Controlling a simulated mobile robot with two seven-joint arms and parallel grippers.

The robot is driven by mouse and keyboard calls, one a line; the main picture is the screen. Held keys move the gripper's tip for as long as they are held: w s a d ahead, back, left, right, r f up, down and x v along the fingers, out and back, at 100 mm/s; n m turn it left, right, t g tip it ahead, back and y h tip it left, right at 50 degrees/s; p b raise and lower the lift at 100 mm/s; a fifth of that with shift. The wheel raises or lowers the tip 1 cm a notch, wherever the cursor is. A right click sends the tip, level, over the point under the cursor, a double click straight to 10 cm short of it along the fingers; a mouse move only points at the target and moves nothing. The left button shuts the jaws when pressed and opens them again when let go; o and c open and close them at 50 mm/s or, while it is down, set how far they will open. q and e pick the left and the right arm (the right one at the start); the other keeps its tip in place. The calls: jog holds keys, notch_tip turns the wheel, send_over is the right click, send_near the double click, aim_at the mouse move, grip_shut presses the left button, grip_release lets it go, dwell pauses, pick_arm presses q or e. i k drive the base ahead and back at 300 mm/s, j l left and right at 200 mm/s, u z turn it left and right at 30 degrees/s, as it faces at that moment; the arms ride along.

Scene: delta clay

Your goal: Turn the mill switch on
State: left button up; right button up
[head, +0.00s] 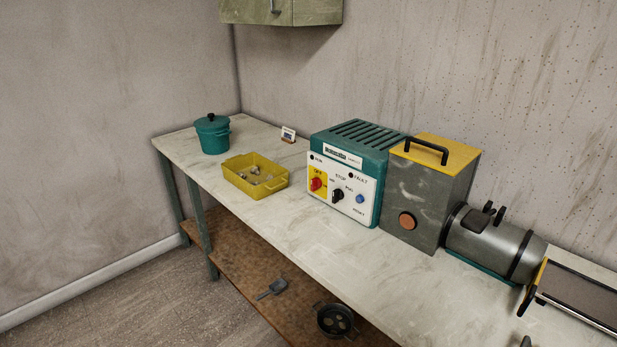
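A teal control box (374,170) with a slotted top stands on the workbench near the middle of the head view. Its white front panel (326,204) carries a red rotary switch (316,184) on a yellow plate with small lettering that looks like OFF. To its right are a black knob (337,195) and a blue button (360,199). Small dark lamps sit above, one by a label like FAULT. The exact angle of the red switch is too small to tell. Neither of my grippers is in view.
Right of the box stand a grey unit with a yellow lid (436,152), a metal drum (484,244) and a yellow-edged tray (582,290). A yellow bin (236,182) and teal pot (212,140) stand left. The worktop before the panel (300,235) is clear.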

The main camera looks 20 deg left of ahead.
aim_at(316, 183)
jog(key=i+j+z, duration=0.2)
jog(key=j, duration=0.65)
jog(key=i+j+z, duration=0.2)
jog(key=j, duration=0.7)
jog(key=i+j+z, duration=0.2)
jog(key=j, duration=0.7)
jog(key=j+z, duration=0.2)
jog(key=j, duration=0.75)
